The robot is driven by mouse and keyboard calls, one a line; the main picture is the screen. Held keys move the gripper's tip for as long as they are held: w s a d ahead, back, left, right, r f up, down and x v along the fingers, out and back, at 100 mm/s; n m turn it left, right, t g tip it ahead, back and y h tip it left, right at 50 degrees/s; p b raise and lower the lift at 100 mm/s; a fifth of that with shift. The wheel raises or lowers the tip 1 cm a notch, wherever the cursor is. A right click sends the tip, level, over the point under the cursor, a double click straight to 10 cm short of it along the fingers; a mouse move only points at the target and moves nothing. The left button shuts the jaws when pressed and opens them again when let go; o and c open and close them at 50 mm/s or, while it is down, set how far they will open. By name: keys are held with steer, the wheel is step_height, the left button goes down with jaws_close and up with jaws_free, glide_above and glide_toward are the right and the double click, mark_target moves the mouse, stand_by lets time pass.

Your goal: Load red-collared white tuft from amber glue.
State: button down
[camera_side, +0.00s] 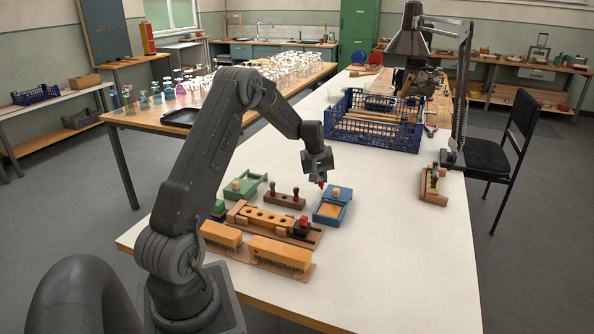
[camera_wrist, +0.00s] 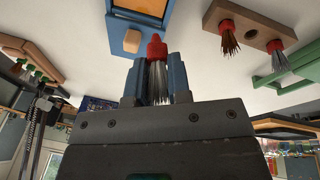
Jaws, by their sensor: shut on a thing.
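My gripper (camera_side: 320,176) hangs in the air close to the blue tray, in the side view. In the wrist view its blue fingers (camera_wrist: 157,82) are shut on a tuft with a red collar (camera_wrist: 157,48) and white bristles (camera_wrist: 157,78). The red end points away from the gripper body; in the side view only a small red tip (camera_side: 322,184) shows below the jaws. The blue tray (camera_side: 345,193) holds amber glue (camera_side: 331,209); the amber also shows in the wrist view (camera_wrist: 143,7). I cannot tell whether glue is on the collar.
A wooden holder (camera_side: 285,200) carries two red-collared tufts, one with brown bristles (camera_wrist: 229,38). A drilled block (camera_side: 264,218) with several holes lies nearer, beside a green tray (camera_side: 243,189). A rack (camera_side: 433,187) stands right; a blue crate (camera_side: 372,132) stands behind. The table's front right is clear.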

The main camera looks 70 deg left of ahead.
steer(key=w+d, duration=0.2)
glide_above(329, 207)
steer(key=s, duration=0.1)
steer(key=shift+h, duration=0.3)
steer(key=shift+s+d+x, duration=0.1)
steer(key=shift+s+x, duration=0.15)
steer(key=shift+x, duration=0.75)
steer(key=shift+s+d+x, duration=0.1)
steer(key=shift+s+x, duration=0.1)
steer(key=shift+x, duration=0.8)
steer(key=shift+s+x, duration=0.25)
steer(key=shift+x, duration=0.75)
steer(key=shift+x, duration=0.75)
steer(key=shift+s, duration=0.15)
steer(key=w+v, duration=0.1)
steer(key=v, duration=0.5)
steer(key=shift+w+r, duration=0.2)
steer(key=shift+r, duration=0.4)
